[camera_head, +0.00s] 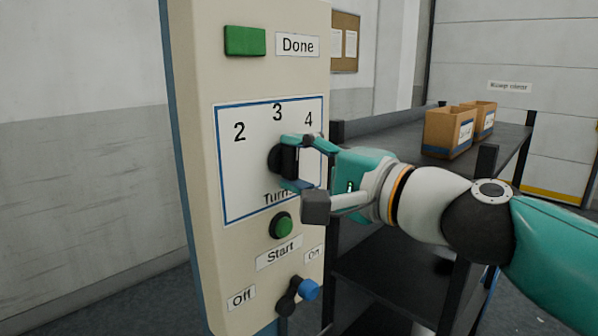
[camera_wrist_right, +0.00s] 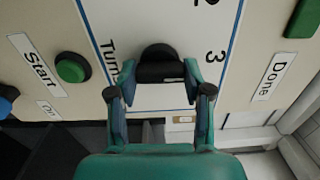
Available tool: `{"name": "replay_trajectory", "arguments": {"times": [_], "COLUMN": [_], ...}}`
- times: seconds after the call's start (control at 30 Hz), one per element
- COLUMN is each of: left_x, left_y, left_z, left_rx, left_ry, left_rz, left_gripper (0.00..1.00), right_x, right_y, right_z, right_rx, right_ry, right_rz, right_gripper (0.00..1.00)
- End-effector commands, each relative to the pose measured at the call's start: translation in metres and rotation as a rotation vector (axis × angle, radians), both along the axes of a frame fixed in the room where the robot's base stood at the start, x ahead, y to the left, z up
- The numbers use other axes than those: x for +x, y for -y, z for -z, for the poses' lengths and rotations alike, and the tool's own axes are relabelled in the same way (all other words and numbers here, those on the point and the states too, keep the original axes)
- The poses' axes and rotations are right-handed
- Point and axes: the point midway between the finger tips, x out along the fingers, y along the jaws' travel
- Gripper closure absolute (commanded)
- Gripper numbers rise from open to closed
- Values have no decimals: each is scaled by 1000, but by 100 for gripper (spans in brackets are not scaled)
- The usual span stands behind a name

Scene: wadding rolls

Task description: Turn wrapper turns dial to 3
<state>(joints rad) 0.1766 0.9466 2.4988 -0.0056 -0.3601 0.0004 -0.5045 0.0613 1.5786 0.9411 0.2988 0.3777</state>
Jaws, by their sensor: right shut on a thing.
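The control panel (camera_head: 190,60) is a tall beige cabinet in the head view. Its Turns dial is a black knob (camera_head: 274,160) on a blue-framed white plate (camera_head: 240,180) marked 2, 3 and 4. My right gripper (camera_head: 292,162) comes in from the right and is shut on the knob. In the right wrist view the knob (camera_wrist_right: 160,66) sits between the two fingertips. The fingers hide part of the knob and the word Turns, so I cannot tell which number the dial points at. My left gripper is not in view.
A green Done button (camera_head: 245,41) is above the plate. A green Start button (camera_head: 281,225) and an Off/On switch with a blue tip (camera_head: 308,289) are below. A dark shelf (camera_head: 400,180) with cardboard boxes (camera_head: 450,130) stands behind my right arm.

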Motion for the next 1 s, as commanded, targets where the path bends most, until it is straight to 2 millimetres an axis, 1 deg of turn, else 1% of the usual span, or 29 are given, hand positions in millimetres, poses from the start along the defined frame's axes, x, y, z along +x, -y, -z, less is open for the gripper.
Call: {"name": "replay_trajectory", "arguments": {"times": [0.03,0.57,0.6,0.67,0.7,0.73,1.0], "left_x": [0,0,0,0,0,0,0], "left_y": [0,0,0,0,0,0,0], "left_z": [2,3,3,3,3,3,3], "left_rx": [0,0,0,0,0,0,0], "left_ry": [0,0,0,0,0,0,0], "left_rz": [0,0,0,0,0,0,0], "left_gripper": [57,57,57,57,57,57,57], "right_x": [0,0,0,0,0,0,0], "right_y": [-3,-3,-3,-3,-3,-3,-2], "right_z": [7,7,7,7,6,6,3], "right_rx": [-17,-39,-39,-39,-37,-37,-32], "right_ry": [2,19,19,19,19,20,24], "right_rz": [-6,-9,-9,-9,-8,-8,-5], "right_gripper": [85,85,45,35,29,25,25]}}
